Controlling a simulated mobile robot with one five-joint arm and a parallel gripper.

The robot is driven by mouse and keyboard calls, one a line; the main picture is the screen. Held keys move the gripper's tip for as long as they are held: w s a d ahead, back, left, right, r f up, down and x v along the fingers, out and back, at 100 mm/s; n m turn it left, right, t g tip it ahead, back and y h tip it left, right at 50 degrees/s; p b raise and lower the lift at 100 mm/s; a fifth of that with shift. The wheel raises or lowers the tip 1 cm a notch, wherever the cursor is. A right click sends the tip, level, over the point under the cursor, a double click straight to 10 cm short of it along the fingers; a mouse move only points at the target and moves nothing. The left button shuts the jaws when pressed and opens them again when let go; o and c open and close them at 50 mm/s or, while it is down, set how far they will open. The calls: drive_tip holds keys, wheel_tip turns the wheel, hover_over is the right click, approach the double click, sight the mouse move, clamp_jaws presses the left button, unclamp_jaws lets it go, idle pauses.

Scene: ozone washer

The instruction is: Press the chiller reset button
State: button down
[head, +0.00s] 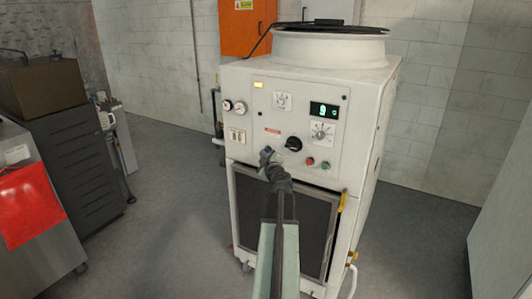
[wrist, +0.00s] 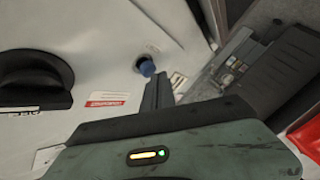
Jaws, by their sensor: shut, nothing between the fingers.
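The white chiller (head: 290,90) stands in the middle of the head view, with its control panel facing me. A small blue button (wrist: 146,66) sticks out of the panel in the wrist view, near a red-and-white label (wrist: 108,98). My gripper (head: 267,155) is shut and empty, in front of the lower middle of the panel. In the wrist view, the tip of my gripper (wrist: 158,76) is right beside the blue button; I cannot tell if they touch. In the head view my gripper covers the spot where the blue button seems to be.
A black rotary knob (head: 293,144) is right of my gripper. Green (head: 310,161) and red (head: 325,165) buttons and a lit display (head: 324,110) are further right. A dark grille (head: 312,215) is below. A dark cabinet (head: 75,140) stands left; floor between is clear.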

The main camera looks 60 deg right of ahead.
drive_tip(key=shift+d, duration=0.45)
drive_tip(key=shift+a, duration=0.1)
idle(0.4)
drive_tip(key=shift+a, duration=0.8)
drive_tip(key=shift+a, duration=0.1)
drive_tip(key=a, duration=0.4)
drive_tip(key=shift+a, duration=0.4)
drive_tip(key=shift+w, duration=0.1)
